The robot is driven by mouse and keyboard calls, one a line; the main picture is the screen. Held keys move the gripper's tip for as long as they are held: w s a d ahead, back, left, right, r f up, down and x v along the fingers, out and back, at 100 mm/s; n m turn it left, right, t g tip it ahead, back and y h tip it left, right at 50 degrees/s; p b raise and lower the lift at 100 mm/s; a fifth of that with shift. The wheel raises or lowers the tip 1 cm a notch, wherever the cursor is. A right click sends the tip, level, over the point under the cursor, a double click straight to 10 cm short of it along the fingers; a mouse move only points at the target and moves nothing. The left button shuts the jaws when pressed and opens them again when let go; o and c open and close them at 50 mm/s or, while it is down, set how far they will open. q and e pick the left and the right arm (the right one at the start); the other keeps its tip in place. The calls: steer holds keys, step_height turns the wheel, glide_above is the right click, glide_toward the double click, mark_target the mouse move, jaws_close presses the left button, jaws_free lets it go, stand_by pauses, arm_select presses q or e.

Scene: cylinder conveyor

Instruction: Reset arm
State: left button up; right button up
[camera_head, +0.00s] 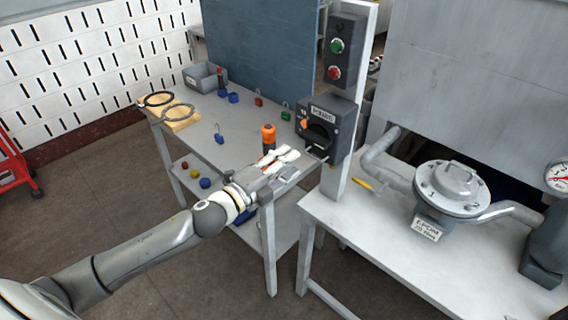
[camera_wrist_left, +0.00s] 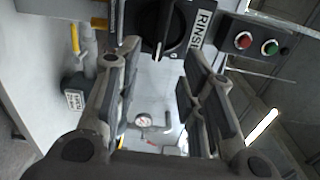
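My left arm comes in from the left in the head view, with its gripper (camera_head: 289,160) over the right end of the grey table, just in front of the dark switch box (camera_head: 341,124). In the left wrist view the gripper (camera_wrist_left: 158,72) is open, with a wide empty gap between its fingers. The box's black rotary knob (camera_wrist_left: 165,30) shows just beyond the fingertips, beside a label reading "RINSE" (camera_wrist_left: 203,28). I cannot tell whether a finger touches the box. My right gripper is in neither view.
A button box (camera_head: 343,58) with green and red buttons sits above on a white post (camera_head: 335,182). Padlocks, a grey bin (camera_head: 200,80) and an orange-topped item (camera_head: 268,132) stand on the table (camera_head: 199,149). A grey valve (camera_head: 449,187) is on the right bench (camera_head: 390,235).

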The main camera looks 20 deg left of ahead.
arm_select(q)
steer(key=shift+s+a+f, duration=0.1)
stand_by(0.5)
steer(key=a+f+n+g+y+b, duration=0.15)
steer(key=a+f+n, duration=0.25)
steer(key=f, duration=0.7)
steer(key=a+f+n+g+y+p, duration=0.1)
steer(key=a+f+n+g+y, duration=0.15)
steer(key=f, duration=0.85)
steer(key=s+a+f+n+g+y+b, duration=0.1)
steer(key=s+a+f+n, duration=0.15)
steer(key=s+f, duration=0.45)
steer(key=s+a+f+n+g+y, duration=0.1)
steer(key=s+f+n+g, duration=0.15)
steer(key=f, duration=0.75)
steer(key=s+d+f+n+g, duration=0.3)
steer(key=s+f+n+g, duration=0.15)
steer(key=s+f, duration=1.3)
steer(key=s+d+f+n+g, duration=0.2)
steer(key=s+d+f, duration=0.1)
steer(key=s, duration=0.8)
steer(key=s+d+f+n+g+b, duration=0.1)
steer(key=s+d+f+g, duration=0.1)
steer(key=s, duration=0.9)
step_height(320, 180, down, 3)
steer(key=shift+s+d+r+n, duration=0.1)
steer(key=shift+s+d+n, duration=0.25)
steer(key=shift+d, duration=0.45)
